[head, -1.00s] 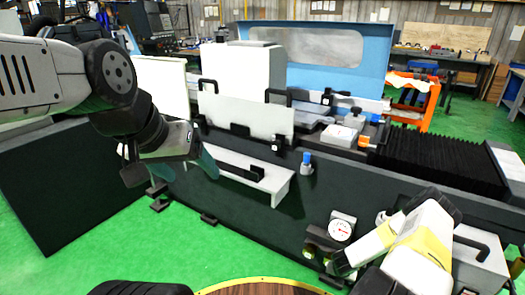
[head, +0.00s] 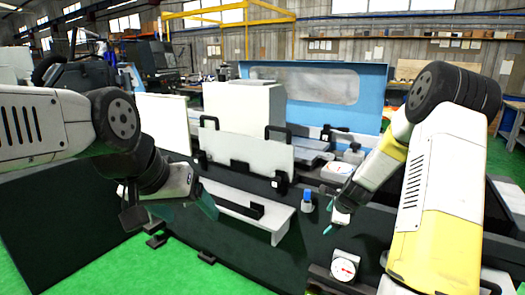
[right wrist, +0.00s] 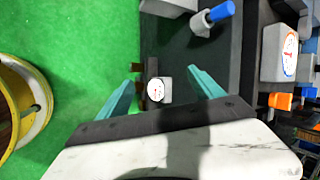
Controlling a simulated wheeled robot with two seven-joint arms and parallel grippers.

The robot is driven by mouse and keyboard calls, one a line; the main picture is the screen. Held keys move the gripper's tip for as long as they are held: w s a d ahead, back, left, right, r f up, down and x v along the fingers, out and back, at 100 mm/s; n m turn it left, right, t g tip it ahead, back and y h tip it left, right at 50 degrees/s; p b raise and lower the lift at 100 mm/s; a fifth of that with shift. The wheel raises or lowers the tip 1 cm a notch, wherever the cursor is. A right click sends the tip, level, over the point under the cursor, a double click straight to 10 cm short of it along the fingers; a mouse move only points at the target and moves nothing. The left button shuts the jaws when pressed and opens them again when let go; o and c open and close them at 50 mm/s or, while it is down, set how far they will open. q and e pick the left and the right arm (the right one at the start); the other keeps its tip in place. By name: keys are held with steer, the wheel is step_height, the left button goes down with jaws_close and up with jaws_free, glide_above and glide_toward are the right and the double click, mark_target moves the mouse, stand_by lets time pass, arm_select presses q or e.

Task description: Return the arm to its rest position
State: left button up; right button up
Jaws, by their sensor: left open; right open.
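My left gripper (head: 205,203) is at the left in the head view, with teal fingertips in front of the grinder's white shelf (head: 240,216). The gap between its fingers is hard to see from here. My right arm, white and yellow, rises at the right and bends down towards the machine. My right gripper (head: 332,216) points down in front of the grinder, above the round gauge (head: 344,267). In the right wrist view its two teal fingers (right wrist: 163,86) are wide apart and empty, with the gauge (right wrist: 157,90) showing between them.
The cylindrical grinder, with its white cover (head: 245,112) and blue back panel (head: 318,92), spans the space ahead. A blue-capped knob (head: 307,197) sticks out of its front. Green floor (head: 95,262) is clear at the lower left.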

steer(key=s+a+r+n, duration=0.4)
steer(key=s+r+n, duration=0.15)
steer(key=r, duration=0.45)
steer(key=s+a+r+n, duration=0.45)
steer(key=s+r, duration=0.25)
steer(key=r, duration=0.3)
steer(key=s+r+n, duration=0.3)
steer(key=s+n, duration=0.2)
steer(key=s, duration=0.5)
steer(key=s+a+r+n+y, duration=0.1)
steer(key=s+r+n, duration=0.2)
steer(key=s+n, duration=0.3)
steer(key=s, duration=0.4)
steer(key=shift+a+r, duration=0.25)
steer(key=shift+d, duration=0.1)
